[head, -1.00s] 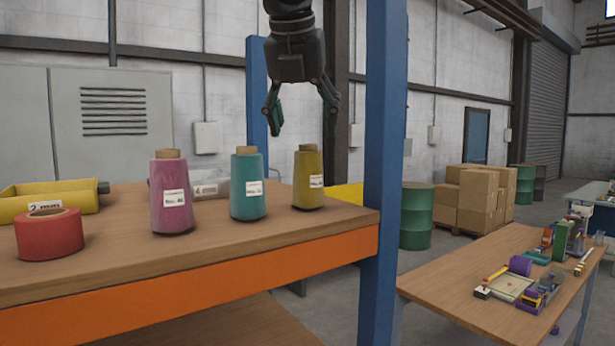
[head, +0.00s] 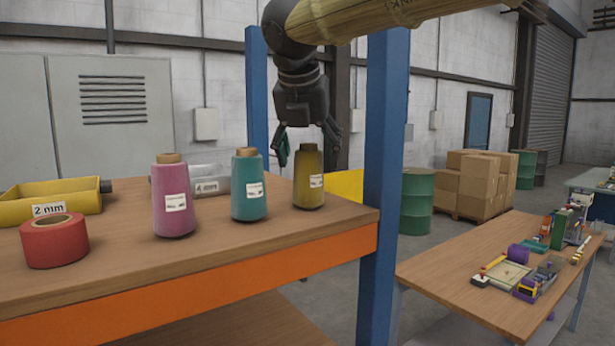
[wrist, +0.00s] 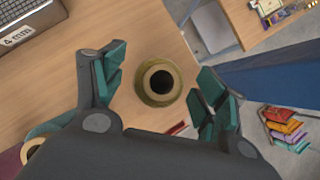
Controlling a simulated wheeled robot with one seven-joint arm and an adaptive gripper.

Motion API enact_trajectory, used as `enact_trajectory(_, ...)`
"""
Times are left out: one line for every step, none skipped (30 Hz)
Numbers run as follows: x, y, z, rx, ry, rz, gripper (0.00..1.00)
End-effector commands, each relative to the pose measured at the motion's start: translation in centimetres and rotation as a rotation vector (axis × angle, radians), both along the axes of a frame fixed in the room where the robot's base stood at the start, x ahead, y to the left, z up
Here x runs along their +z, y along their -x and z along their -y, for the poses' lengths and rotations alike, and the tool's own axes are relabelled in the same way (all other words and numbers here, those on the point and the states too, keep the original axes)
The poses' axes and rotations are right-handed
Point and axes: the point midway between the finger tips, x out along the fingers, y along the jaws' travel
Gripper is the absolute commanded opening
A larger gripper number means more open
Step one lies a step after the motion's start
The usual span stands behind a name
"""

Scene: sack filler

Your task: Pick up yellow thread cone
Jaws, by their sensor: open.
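The yellow thread cone (head: 308,178) stands upright on the wooden shelf near its right end, beside the blue post. In the wrist view the cone (wrist: 158,82) is seen from above, its hollow top between the two fingers. My gripper (head: 309,150) is open and points down, its fingertips around the level of the cone's top. In the wrist view my gripper (wrist: 160,90) has green finger pads on both sides of the cone, apart from it.
A teal cone (head: 248,188) stands just left of the yellow one, and a magenta cone (head: 172,202) further left. A red tape roll (head: 54,242) and a yellow bin (head: 85,200) are at far left. The blue post (head: 384,150) rises close on the right.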

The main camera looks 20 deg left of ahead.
Motion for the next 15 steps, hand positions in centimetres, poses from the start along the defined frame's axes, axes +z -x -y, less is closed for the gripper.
enact_trajectory(-0.04, -0.01, -0.01, 0.000, 0.000, 0.000, 0.72)
enact_trajectory(-0.04, -0.01, -0.01, 0.000, 0.000, 0.000, 0.67)
enact_trajectory(-0.04, -0.01, -0.02, 0.000, 0.000, 0.000, 0.59)
enact_trajectory(-0.03, -0.01, -0.02, 0.000, 0.000, 0.000, 0.54)
enact_trajectory(-0.03, 0.00, -0.03, 0.000, 0.000, 0.000, 0.48)
enact_trajectory(-0.03, 0.00, -0.03, 0.000, 0.000, 0.000, 0.41)
enact_trajectory(-0.02, 0.00, -0.03, 0.000, 0.000, 0.000, 0.36)
enact_trajectory(-0.02, 0.00, -0.03, 0.000, 0.000, 0.000, 0.30)
enact_trajectory(-0.02, 0.00, -0.03, 0.000, 0.000, 0.000, 0.23)
enact_trajectory(-0.02, 0.00, -0.02, 0.000, 0.000, 0.000, 0.17)
enact_trajectory(-0.02, 0.00, -0.02, 0.000, 0.000, 0.000, 0.12)
enact_trajectory(-0.01, 0.01, -0.02, 0.000, 0.000, 0.000, 0.06)
enact_trajectory(0.01, 0.00, -0.02, 0.000, 0.000, 0.000, 0.06)
enact_trajectory(0.01, 0.00, -0.02, 0.000, 0.000, 0.000, 0.06)
enact_trajectory(0.02, 0.00, -0.02, 0.000, 0.000, 0.000, 0.06)
